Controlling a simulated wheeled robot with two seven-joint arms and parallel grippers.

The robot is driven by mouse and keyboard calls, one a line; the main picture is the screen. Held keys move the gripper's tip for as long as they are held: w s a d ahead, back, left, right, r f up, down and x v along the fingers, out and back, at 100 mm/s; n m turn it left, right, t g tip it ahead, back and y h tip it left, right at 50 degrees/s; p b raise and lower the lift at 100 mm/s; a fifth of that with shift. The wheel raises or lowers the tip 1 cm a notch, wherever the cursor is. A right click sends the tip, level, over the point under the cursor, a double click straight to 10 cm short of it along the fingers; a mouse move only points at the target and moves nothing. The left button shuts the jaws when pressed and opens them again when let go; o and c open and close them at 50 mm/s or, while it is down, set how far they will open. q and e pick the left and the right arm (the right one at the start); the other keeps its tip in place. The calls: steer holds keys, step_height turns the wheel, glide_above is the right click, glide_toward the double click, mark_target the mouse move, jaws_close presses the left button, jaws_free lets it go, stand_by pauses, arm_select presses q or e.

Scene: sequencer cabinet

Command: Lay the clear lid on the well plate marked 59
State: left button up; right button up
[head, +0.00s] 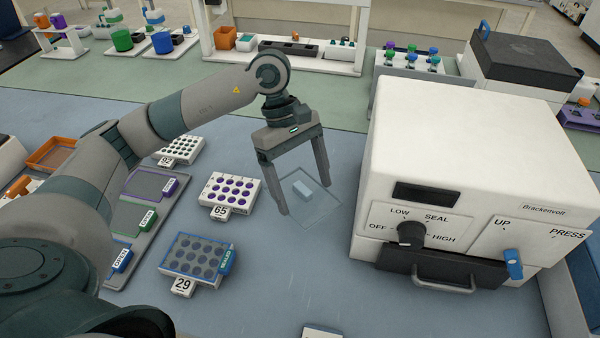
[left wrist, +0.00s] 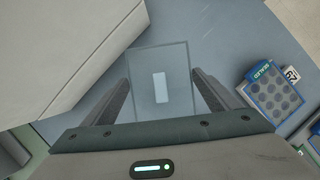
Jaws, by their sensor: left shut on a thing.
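The clear lid (head: 322,209) is a thin see-through square with a pale block-like handle on top. My left gripper (head: 305,199) is shut on the lid and holds it between its fingers, over the blue mat left of the white machine. In the left wrist view the lid (left wrist: 174,60) spans the space between the two fingers. No number 59 is readable. One well plate is marked 65 (head: 230,190), and another is marked 29 (head: 200,258), with a blue frame and tab. A pale object (head: 322,332) is cut off at the bottom edge. My right gripper is not in view.
A white sealer machine (head: 470,140) with a dial and front handle stands close to the right. A further well plate (head: 181,149) and a grey tray of coloured-tab sheets (head: 140,240) lie left. The mat between the 29 plate and the machine is clear.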

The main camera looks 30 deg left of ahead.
mark_target(304, 213)
arm_select(q)
steer(key=m, duration=0.2)
steer(key=s+d+m+g, duration=0.1)
steer(key=m, duration=0.1)
steer(key=shift+f+y, duration=0.4)
steer(key=m, duration=0.2)
steer(key=s+m+g+y, duration=0.1)
steer(key=shift+d+f+m, duration=0.3)
steer(key=shift+d+m, duration=0.05)
steer(key=shift+m, duration=0.05)
steer(key=m, duration=0.2)
steer(key=s+m+y, duration=0.1)
steer(key=m, duration=0.1)
steer(key=m+y, duration=0.1)
steer(key=shift+s+d+f+m+g, duration=0.2)
steer(key=shift+s+f+m+g, duration=0.05)
steer(key=shift+m+g, duration=0.15)
steer(key=shift+s, duration=0.1)
